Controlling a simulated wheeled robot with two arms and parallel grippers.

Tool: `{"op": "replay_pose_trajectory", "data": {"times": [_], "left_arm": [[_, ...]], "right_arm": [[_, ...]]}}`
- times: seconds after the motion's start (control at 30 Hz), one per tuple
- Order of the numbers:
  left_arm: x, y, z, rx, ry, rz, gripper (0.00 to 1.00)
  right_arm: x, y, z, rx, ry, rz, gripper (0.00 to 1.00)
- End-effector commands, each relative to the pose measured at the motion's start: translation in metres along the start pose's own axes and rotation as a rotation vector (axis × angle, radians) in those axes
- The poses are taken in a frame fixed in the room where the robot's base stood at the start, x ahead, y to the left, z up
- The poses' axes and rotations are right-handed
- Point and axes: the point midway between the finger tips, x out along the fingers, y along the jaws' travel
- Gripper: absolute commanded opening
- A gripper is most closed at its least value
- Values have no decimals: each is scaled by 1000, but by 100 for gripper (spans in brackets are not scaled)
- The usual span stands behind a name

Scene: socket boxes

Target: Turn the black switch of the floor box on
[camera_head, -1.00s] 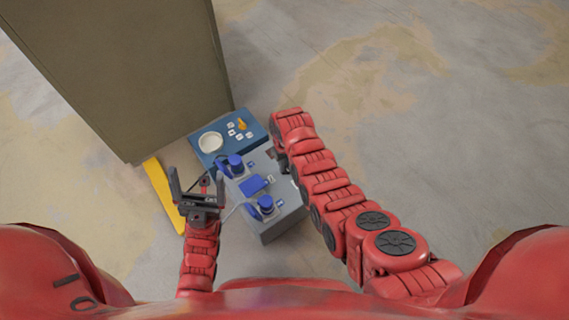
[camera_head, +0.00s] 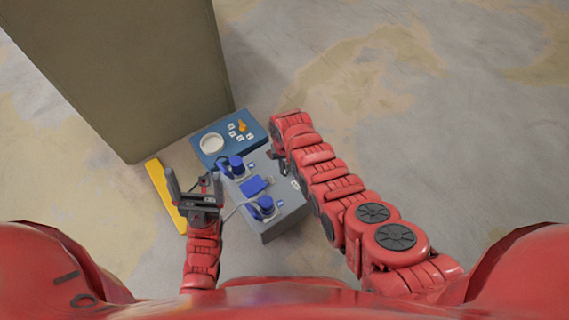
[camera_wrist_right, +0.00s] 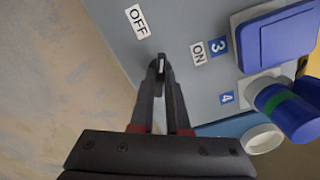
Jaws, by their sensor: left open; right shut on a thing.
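The grey floor box (camera_head: 277,222) stands on the floor with blue sockets and a blue cover on top. In the right wrist view its face (camera_wrist_right: 190,20) carries an OFF label (camera_wrist_right: 138,20) and an ON label (camera_wrist_right: 198,53). My right gripper (camera_wrist_right: 161,64) is shut on the black switch at the box face, between the two labels. The switch is mostly hidden by the fingertips, so its exact position cannot be told. In the head view, my right arm mostly hides that gripper. My left gripper (camera_head: 194,182) is open and empty, left of the box.
A blue box (camera_head: 258,133) with a white round part (camera_head: 211,142) and an orange piece (camera_head: 242,125) sits behind the grey box. A tall cabinet (camera_head: 130,70) stands behind left, with a yellow bar (camera_head: 162,190) near its foot. The floor at right is clear.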

Motion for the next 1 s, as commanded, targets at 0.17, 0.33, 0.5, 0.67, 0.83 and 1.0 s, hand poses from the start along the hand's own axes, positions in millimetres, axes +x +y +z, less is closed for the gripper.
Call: {"op": "replay_pose_trajectory", "data": {"times": [0.17, 0.33, 0.5, 0.67, 0.83, 1.0], "left_arm": [[3, 0, 0, -2, -3, -4, 85], [5, 0, 1, -2, -6, -6, 85], [6, -1, 1, -3, -7, -8, 85], [7, -1, 1, -4, -9, -9, 85], [8, -1, 1, -4, -10, -11, 85], [8, -1, 1, -4, -11, -12, 85]], "right_arm": [[-2, 0, -1, 164, 1, 0, 0], [-1, 0, -1, 326, 3, -2, 0], [-1, 0, -1, 487, 4, -1, 0], [-1, 0, -1, 638, 3, -1, 0], [-1, 0, -1, 788, 2, -1, 0], [-2, 0, -2, 914, 3, -1, 0]]}}
